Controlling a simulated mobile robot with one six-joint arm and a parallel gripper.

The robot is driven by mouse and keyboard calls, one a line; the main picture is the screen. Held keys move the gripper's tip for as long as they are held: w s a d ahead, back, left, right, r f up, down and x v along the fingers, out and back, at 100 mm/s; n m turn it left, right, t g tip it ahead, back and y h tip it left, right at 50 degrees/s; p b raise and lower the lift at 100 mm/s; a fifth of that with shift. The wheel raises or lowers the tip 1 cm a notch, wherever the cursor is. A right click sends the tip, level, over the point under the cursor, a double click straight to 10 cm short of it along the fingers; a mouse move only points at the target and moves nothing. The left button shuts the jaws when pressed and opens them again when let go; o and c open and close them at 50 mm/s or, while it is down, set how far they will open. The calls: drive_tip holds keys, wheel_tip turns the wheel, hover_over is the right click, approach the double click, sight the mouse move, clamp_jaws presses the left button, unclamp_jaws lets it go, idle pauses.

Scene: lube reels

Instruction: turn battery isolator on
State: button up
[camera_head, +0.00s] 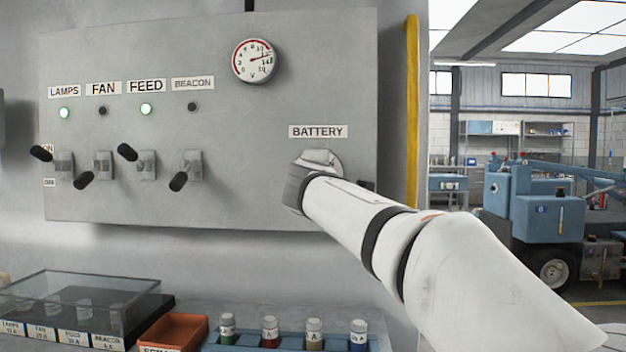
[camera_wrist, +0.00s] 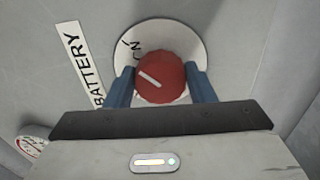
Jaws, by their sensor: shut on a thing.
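The battery isolator's red knob (camera_wrist: 165,80) shows in the wrist view, on a round pale plate (camera_wrist: 190,40) with ON printed on it. A white pointer line on the knob slants to the upper left in that view, just below the ON print. My gripper (camera_wrist: 162,88) has its two blue fingers on either side of the knob, shut on it. In the head view my gripper (camera_head: 298,188) is up against the panel below the BATTERY label (camera_head: 318,132); it hides the knob, and only the plate's upper edge (camera_head: 320,157) shows.
The grey panel (camera_head: 230,130) carries levers: LAMPS (camera_head: 62,162) and FEED (camera_head: 146,163) up with lit green lights, FAN (camera_head: 100,166) and BEACON (camera_head: 190,165) down with dark lights. A gauge (camera_head: 254,61) sits above. A clear-lidded box (camera_head: 80,300), orange bin (camera_head: 174,335) and bottle rack (camera_head: 300,343) stand below.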

drive_tip(key=o, duration=1)
drive_tip(key=shift+c, duration=0.2)
drive_tip(key=shift+s, duration=0.1)
drive_tip(key=s, duration=0.7)
drive_tip(key=shift+s, duration=0.35)
drive_tip(key=shift+a, duration=0.1)
